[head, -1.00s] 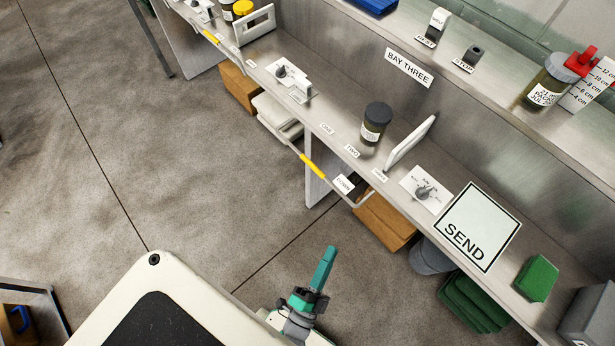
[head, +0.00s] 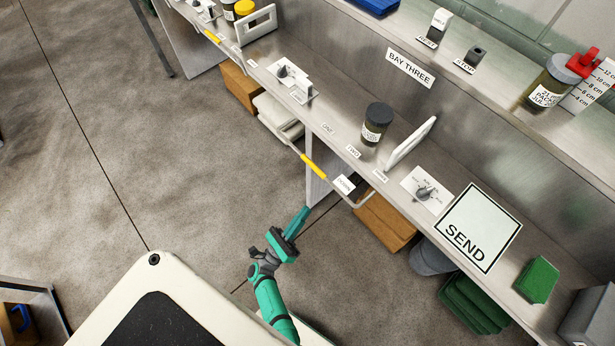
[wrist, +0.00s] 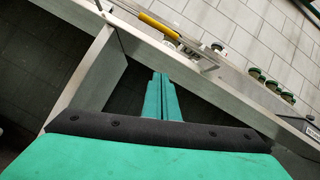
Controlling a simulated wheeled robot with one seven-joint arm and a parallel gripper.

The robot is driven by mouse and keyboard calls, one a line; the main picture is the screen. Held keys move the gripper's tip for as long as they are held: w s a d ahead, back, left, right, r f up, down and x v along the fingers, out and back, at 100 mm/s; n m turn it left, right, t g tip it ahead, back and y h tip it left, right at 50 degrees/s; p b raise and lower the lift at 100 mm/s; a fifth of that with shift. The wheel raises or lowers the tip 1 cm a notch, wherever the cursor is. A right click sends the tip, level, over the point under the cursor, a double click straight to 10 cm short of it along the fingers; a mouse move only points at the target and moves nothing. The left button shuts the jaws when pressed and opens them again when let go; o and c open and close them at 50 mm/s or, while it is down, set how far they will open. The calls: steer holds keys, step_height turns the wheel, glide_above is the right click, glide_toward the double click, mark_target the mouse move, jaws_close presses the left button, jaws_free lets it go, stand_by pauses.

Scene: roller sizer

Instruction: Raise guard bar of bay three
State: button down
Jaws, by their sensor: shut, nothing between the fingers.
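The guard bar of bay three (head: 312,166) is a thin metal rail with a yellow grip sleeve. It runs low along the front edge of the bench below the BAY THREE sign (head: 410,67). In the wrist view the bar's yellow sleeve (wrist: 160,26) shows at the top, beyond the fingertips. My gripper (head: 305,212) is shut and empty. It is below and in front of the bar in the head view, apart from it, with its fingers pointing up toward the bench edge.
The bench (head: 345,150) carries a dark-lidded jar (head: 375,124), a white upright frame (head: 410,142), a dial plate (head: 425,190) and a SEND panel (head: 474,229). The floor at left is open.

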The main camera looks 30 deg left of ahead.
steer(key=a+m+h, duration=0.1)
steer(key=a+m, duration=0.1)
steer(key=a+m+h, duration=0.1)
steer(key=a+m, duration=0.1)
steer(key=s+a+m+h, duration=0.1)
steer(key=m, duration=0.1)
steer(key=shift+a+r+m, duration=0.2)
steer(key=shift+a+m, duration=0.1)
steer(key=shift+a, duration=0.1)
steer(key=shift+w+r, duration=0.1)
steer(key=shift+w, duration=0.05)
steer(key=s+r+x, duration=0.1)
steer(key=r+x, duration=0.1)
steer(key=x, duration=1)
steer(key=shift+r, duration=0.4)
steer(key=shift+s+a, duration=0.15)
